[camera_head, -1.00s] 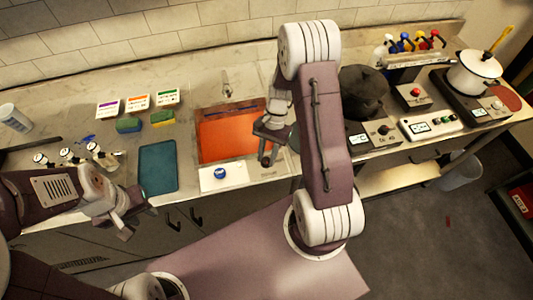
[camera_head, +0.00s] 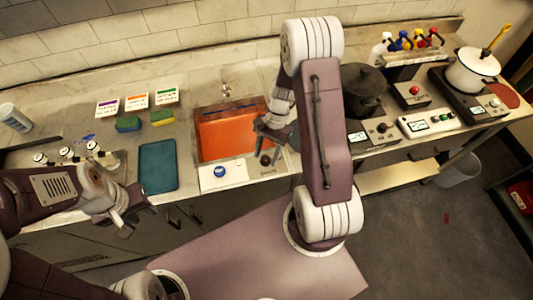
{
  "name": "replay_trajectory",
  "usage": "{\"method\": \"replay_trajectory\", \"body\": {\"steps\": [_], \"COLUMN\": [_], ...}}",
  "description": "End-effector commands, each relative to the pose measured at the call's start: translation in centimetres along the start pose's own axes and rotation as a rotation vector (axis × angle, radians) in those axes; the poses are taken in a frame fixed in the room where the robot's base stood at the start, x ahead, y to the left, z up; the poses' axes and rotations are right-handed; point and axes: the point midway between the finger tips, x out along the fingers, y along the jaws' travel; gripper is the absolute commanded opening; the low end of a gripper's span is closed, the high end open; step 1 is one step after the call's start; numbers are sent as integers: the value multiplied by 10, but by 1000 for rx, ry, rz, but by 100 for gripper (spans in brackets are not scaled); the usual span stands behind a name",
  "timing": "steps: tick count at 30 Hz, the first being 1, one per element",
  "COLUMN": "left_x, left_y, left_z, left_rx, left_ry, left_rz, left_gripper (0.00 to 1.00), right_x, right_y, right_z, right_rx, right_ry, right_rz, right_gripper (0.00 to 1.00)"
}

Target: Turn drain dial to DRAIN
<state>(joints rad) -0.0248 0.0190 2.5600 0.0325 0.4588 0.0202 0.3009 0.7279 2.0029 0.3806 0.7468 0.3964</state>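The sink (camera_head: 199,112) holds orange-red liquid and is set into the counter. A small dark round knob (camera_head: 265,160), probably the drain dial, sits at the sink's front right corner.
A teal mat (camera_head: 158,166) lies left of the sink, with sponges (camera_head: 128,124) and labelled cards (camera_head: 137,102) behind it. Small taps or valves (camera_head: 66,153) stand farther left. A dark pot (camera_head: 362,85) and control boxes (camera_head: 418,124) stand to the right.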

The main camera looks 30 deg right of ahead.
Motion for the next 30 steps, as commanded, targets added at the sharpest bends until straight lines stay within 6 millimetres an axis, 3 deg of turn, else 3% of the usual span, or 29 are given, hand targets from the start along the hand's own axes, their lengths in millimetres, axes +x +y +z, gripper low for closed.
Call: {"method": "replay_trajectory", "body": {"steps": [8, 21, 30], "left_x": [0, 5, 4], "left_y": [0, 0, 0], "left_z": [0, 0, 0], "left_rx": [0, 0, 0], "left_ry": [0, 0, 0], "left_rz": [0, 0, 0], "left_gripper": [36, 36, 36], "right_x": [-3, -84, -91], "right_y": [0, 0, 0], "right_z": [0, -1, 0], "right_rx": [0, 0, 0], "right_ry": [-1, 1, -1], "right_rz": [0, -1, 1], "right_gripper": [49, 49, 49]}}
